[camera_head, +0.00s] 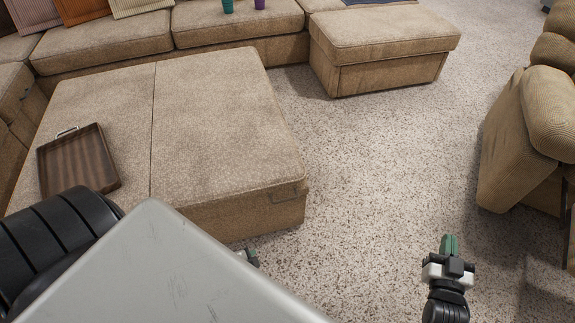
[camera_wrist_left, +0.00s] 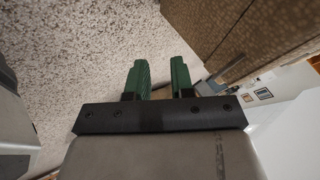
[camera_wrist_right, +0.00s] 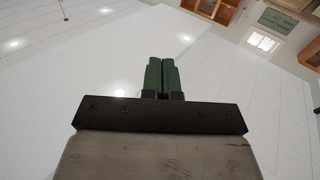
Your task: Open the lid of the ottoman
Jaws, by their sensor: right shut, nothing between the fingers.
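A large tan fabric ottoman (camera_head: 222,125) stands left of centre in the head view. A seam divides its top into two halves, both flat and closed. A small tab shows at its near right corner. My left gripper (camera_head: 248,257) is mostly hidden behind a grey panel of mine, low beside the ottoman's near side. In the left wrist view its green fingers (camera_wrist_left: 158,68) are apart and empty, with tan fabric (camera_wrist_left: 215,30) up and to the right, not touching. My right gripper (camera_head: 449,246) is over bare floor at lower right; its fingers (camera_wrist_right: 160,65) are shut and empty.
A brown wooden tray (camera_head: 78,160) lies on the ottoman's left half. A smaller tan ottoman (camera_head: 382,50) stands at the back, joining the sofa (camera_head: 105,42). A tan armchair (camera_head: 520,140) is at the right. Speckled floor (camera_head: 385,170) between them is clear.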

